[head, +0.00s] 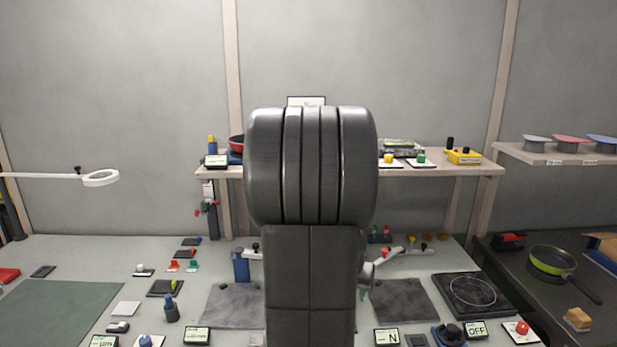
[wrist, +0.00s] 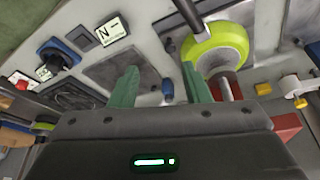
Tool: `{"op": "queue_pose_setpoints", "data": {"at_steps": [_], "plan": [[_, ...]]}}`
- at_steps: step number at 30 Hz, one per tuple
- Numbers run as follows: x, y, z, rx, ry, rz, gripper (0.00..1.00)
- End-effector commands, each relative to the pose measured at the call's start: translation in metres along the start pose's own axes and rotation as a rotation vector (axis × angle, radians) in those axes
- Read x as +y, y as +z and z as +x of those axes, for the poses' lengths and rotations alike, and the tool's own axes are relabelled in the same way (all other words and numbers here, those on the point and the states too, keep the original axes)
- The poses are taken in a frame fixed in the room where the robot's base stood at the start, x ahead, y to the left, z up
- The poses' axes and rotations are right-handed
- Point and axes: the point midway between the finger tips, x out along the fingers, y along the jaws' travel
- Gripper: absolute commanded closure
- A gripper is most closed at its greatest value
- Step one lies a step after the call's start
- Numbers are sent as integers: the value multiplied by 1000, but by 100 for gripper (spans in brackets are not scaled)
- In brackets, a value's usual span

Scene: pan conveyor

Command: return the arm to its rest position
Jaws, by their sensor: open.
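My gripper (wrist: 160,87) shows in the wrist view with its two green fingers apart and nothing between them. Below the fingers is the pale bench top, with a grey mat (wrist: 133,72) behind the left finger. A lime-green round thing (wrist: 200,52) with a grey middle is close beside the right finger. I cannot tell whether they touch. In the head view my arm stands upright in the middle, and my gripper cannot be made out there.
My arm hides the middle of the shelf (head: 470,171) and bench. The bench holds several small displays, knobs and a black hotplate (head: 471,295). A green pan (head: 552,262) lies on the dark surface at right. A ring lamp (head: 101,178) reaches in from the left.

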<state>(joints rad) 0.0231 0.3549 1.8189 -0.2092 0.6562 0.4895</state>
Motion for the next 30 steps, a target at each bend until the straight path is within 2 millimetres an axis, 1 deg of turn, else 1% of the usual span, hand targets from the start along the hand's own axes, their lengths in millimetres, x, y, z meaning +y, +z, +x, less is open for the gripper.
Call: {"op": "queue_pose_setpoints", "data": {"at_steps": [3,15,24,30], "plan": [[2,-11,4,-52,13,7,57],[1,-38,9,-232,13,6,57],[-1,-47,10,-311,-5,-2,57],[-1,-47,10,-321,-7,-4,57]]}}
